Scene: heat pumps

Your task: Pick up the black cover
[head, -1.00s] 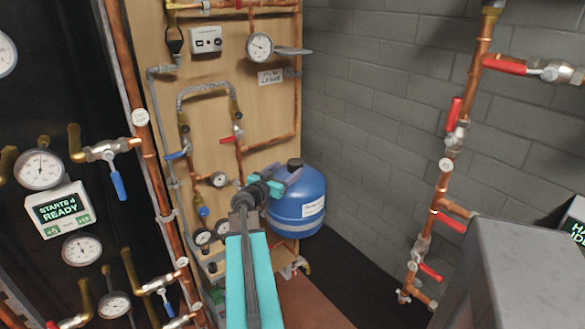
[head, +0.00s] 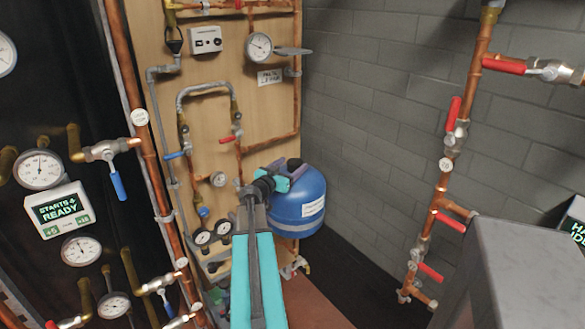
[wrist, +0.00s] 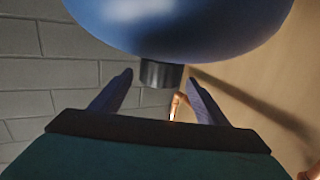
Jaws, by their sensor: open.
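The black cover (wrist: 161,74) is a short dark cylinder on the end of the round blue tank (wrist: 180,25) in the wrist view. The blue tank also shows in the head view (head: 298,208), beside the wooden panel. My gripper (wrist: 158,78) is open, with one purple finger on each side of the cover in the picture. I see a gap on both sides; I cannot tell whether the fingertips reach its depth. In the head view my gripper (head: 286,166) is at the top of the tank, and the cover there is hidden or hard to make out behind it.
The wooden panel (head: 270,110) with copper pipes, gauges and valves stands close to the left of the tank. A grey block wall (head: 370,110) is behind. Copper pipe with red valves (head: 447,165) and a grey box (head: 515,270) are at right.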

